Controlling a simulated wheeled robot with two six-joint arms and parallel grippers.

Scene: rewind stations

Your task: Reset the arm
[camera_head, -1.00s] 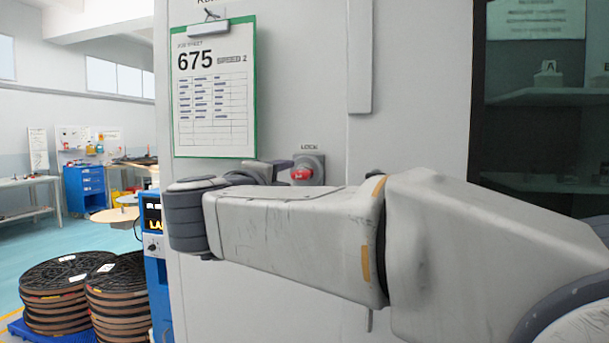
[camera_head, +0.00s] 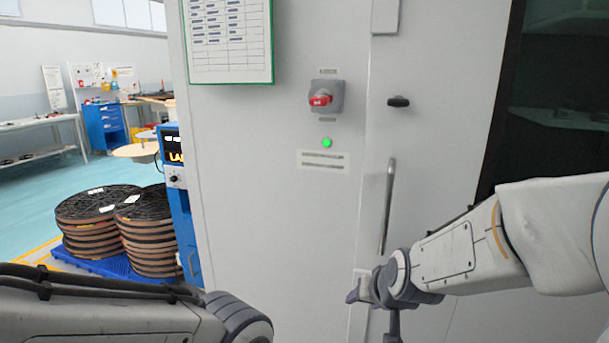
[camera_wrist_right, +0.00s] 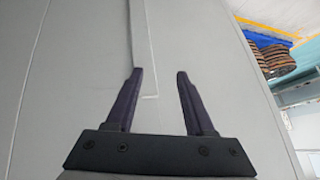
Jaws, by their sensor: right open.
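My right arm reaches in from the right in the head view, with its wrist low in front of the grey cabinet (camera_head: 290,215). My right gripper (camera_head: 354,296) is partly hidden by its wrist there. In the right wrist view the right gripper (camera_wrist_right: 159,74) is open, its two dark fingers apart with nothing between them, facing the plain cabinet surface. My left arm lies across the bottom left of the head view; its gripper is out of view. Neither arm is seen touching the cabinet.
The cabinet carries a red rotary switch (camera_head: 320,98), a lit green lamp (camera_head: 326,143), a long vertical handle (camera_head: 387,207), a dark latch (camera_head: 398,101) and a green-edged sheet (camera_head: 228,42). Stacked reels (camera_head: 95,215) stand on a blue pallet (camera_head: 118,268) at the left.

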